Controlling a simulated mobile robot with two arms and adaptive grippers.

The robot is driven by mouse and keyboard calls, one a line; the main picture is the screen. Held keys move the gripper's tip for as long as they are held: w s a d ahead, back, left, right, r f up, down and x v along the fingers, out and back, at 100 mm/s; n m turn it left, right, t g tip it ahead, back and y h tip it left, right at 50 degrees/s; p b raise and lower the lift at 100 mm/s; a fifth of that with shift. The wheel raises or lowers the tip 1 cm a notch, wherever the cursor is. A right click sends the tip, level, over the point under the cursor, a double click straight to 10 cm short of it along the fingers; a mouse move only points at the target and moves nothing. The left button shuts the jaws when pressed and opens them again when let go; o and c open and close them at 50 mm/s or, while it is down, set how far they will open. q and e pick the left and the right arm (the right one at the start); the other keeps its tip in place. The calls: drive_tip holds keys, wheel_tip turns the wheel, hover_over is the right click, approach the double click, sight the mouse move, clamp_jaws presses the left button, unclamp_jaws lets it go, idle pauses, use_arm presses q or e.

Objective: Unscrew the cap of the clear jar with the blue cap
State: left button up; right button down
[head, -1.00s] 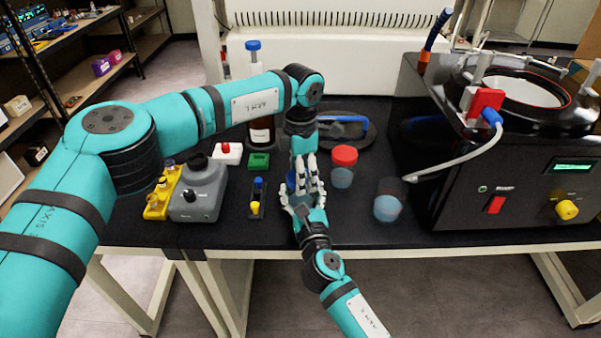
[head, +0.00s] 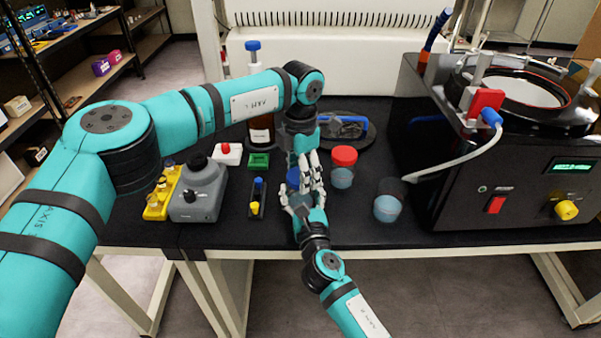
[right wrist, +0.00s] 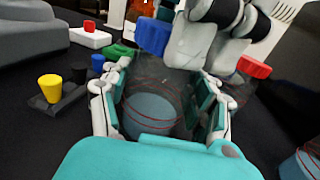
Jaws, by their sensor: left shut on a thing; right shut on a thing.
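The clear jar (right wrist: 152,110) holds bluish contents and stands between the fingers of my right gripper (right wrist: 160,108) in the right wrist view. My right gripper, lower in the head view (head: 302,197), is shut on the jar body. The blue cap (right wrist: 153,36) is at the jar's top end, beside the white fingers of my left gripper; it also shows in the head view (head: 293,177). My left gripper (head: 306,170) reaches down from above and is shut on the cap. The fingers hide part of both, and I cannot tell whether the cap still touches the jar.
A red-capped jar (head: 343,165) and an open clear container (head: 388,204) stand close on the right. A small rack with a yellow and a blue cap (head: 257,200) and a grey mixer (head: 198,193) are on the left. The black freeze dryer (head: 500,185) fills the right side.

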use_arm(q)
drive_tip(key=shift+r, duration=0.9)
drive_tip(key=shift+r, duration=2)
use_arm(e)
drive_tip(key=shift+c, duration=1.1)
unclamp_jaws()
